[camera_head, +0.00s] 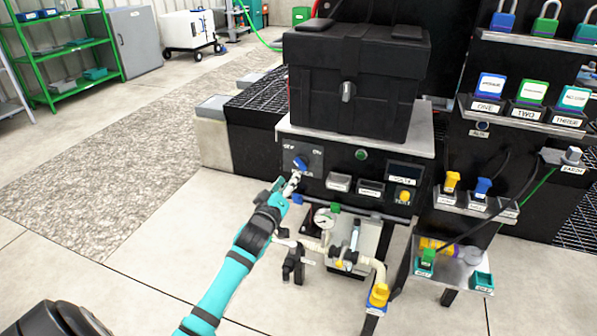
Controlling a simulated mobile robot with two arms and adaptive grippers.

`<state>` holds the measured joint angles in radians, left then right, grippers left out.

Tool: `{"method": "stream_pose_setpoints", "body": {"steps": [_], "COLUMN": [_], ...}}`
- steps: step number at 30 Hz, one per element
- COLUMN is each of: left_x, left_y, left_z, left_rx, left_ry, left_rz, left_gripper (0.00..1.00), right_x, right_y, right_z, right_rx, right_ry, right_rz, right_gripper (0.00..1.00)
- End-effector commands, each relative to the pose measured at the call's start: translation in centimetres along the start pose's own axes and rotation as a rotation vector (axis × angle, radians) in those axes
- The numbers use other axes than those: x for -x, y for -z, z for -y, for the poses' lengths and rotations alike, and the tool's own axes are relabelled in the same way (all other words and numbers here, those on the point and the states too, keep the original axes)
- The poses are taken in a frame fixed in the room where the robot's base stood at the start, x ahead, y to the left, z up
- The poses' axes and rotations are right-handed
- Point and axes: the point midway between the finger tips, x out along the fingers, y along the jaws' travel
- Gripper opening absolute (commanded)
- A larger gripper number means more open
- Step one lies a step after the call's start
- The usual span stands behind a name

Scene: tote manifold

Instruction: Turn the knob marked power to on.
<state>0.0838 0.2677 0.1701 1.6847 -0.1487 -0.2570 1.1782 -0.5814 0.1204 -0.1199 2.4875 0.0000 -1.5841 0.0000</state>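The blue knob (300,162) sits on a dark plate on the front of the black panel, with small labels at its upper left and upper right that seem to read OFF and ON. A small label below it is partly covered by my gripper and too small to read surely. My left gripper (292,182) is just below and slightly left of the knob, its fingertips close to the knob's lower edge. I cannot tell whether they touch, or how far apart the fingers are. My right gripper is not in view.
A black tote (355,85) rests on the panel's top. Right of the knob are a green button (361,155), small displays and a yellow knob (405,196). Pipes with a gauge (324,217) and a yellow-handled valve (379,294) stand below. Floor at left is clear.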

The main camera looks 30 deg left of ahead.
Motion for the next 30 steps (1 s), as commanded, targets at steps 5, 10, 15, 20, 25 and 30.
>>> {"method": "stream_pose_setpoints", "body": {"steps": [5,10,15,20,25,30], "left_x": [-3.9,-6.5,-7.7,-8.0,-7.9,-7.9], "left_y": [-0.1,-0.1,-0.1,-0.1,-0.1,-0.1], "left_z": [0.1,0.1,0.0,0.0,0.0,0.0], "left_rx": [-0.001,-0.002,-0.001,-0.001,-0.001,-0.001], "left_ry": [-0.001,-0.001,-0.001,0.000,0.000,0.000], "left_rz": [-0.001,0.000,0.001,0.001,0.001,0.001], "left_gripper": [0.38,0.38,0.38,0.38,0.35,0.13], "right_x": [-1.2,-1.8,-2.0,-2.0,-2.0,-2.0], "right_y": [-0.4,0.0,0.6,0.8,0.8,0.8], "right_z": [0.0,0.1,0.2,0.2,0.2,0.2], "right_rx": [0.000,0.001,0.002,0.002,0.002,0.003], "right_ry": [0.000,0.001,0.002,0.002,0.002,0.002], "right_rz": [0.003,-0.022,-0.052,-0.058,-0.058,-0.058], "right_gripper": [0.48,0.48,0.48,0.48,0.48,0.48]}}
